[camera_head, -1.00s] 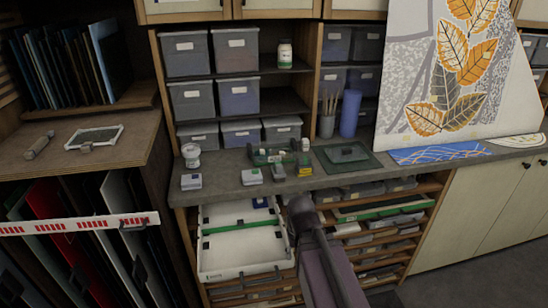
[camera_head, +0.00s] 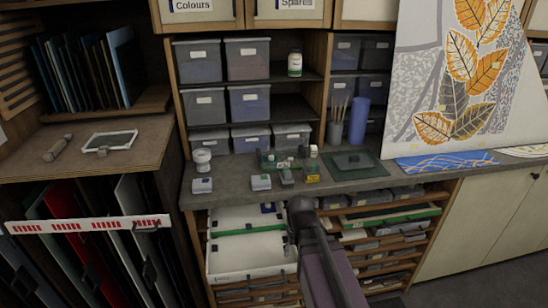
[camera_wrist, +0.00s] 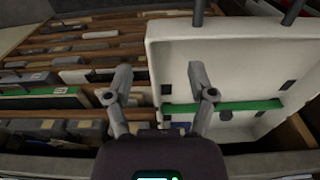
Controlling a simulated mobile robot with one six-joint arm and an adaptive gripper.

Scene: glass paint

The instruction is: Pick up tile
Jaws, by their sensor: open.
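No single tile stands out clearly enough to name for certain. A pulled-out white drawer (camera_head: 228,262) has a green strip across it and small dark patches near its sides. A small dark blue piece (camera_head: 268,208) lies near its back, next to the counter. In the wrist view the drawer (camera_wrist: 235,55) fills the right side, with the green strip (camera_wrist: 240,107) crossing it. My gripper (camera_wrist: 160,88) is open and empty, its two fingers apart, by the drawer's left wall. In the head view my arm hides part of the drawer's right side.
The counter (camera_head: 225,170) above holds small boxes, jars and a dark green sheet (camera_head: 352,161). Racks with flat drawers (camera_head: 385,235) stand right of the open drawer. Upright coloured sheets (camera_head: 75,215) stand in a rack at left, behind a red-marked white strip (camera_head: 85,224).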

